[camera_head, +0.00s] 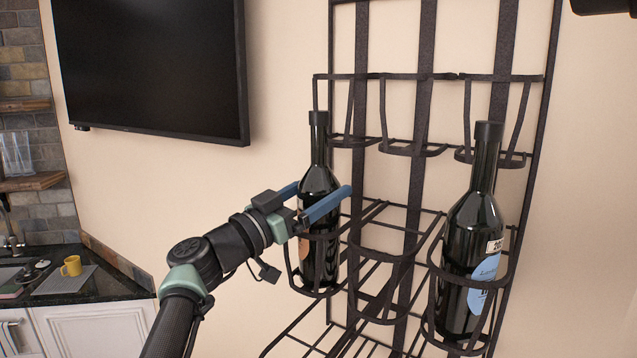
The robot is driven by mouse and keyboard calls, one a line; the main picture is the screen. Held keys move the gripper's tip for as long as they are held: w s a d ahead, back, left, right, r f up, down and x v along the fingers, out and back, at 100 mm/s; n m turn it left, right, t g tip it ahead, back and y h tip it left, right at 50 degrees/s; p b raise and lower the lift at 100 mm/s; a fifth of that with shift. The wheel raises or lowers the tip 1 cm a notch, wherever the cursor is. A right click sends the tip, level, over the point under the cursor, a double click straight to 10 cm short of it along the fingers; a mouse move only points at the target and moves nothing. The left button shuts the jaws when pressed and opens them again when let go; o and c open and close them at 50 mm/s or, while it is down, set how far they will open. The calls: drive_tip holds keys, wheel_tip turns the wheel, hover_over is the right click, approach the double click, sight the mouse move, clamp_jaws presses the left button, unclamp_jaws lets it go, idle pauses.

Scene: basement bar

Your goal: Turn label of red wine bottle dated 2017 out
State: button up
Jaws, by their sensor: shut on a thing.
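A dark wine bottle (318,180) stands upright in the left ring of the black wire rack (421,120). A sliver of an orange-brown label shows at its left edge; no date is readable on it. My gripper (321,197) reaches in from the lower left, its blue fingers shut around this bottle's body just above the ring. A second dark bottle (462,235) stands in the right ring, leaning slightly. Its light blue label and a small white tag face partly right; the date on the tag is too small to read.
The middle ring (383,318) between the bottles is empty. Empty upper rings (413,150) hang above. A television (150,65) is on the wall at upper left. A counter with a yellow mug (71,266) is at far left.

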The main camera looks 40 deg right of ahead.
drive_tip(key=shift+a, duration=0.15)
drive_tip(key=n+t, duration=0.1)
drive_tip(key=t, duration=0.2)
drive_tip(key=shift+n+y+p, duration=0.3)
drive_tip(key=shift+n+p, duration=0.05)
drive_tip(key=shift+n, duration=0.05)
drive_tip(key=shift+n+t+y, duration=0.6)
drive_tip(key=shift+n+t, duration=0.25)
drive_tip(key=shift+t, duration=0.65)
drive_tip(key=shift+n+t+y, duration=0.6)
drive_tip(key=shift+n+t, duration=0.25)
drive_tip(key=shift+t, duration=0.65)
drive_tip(key=o, duration=1)
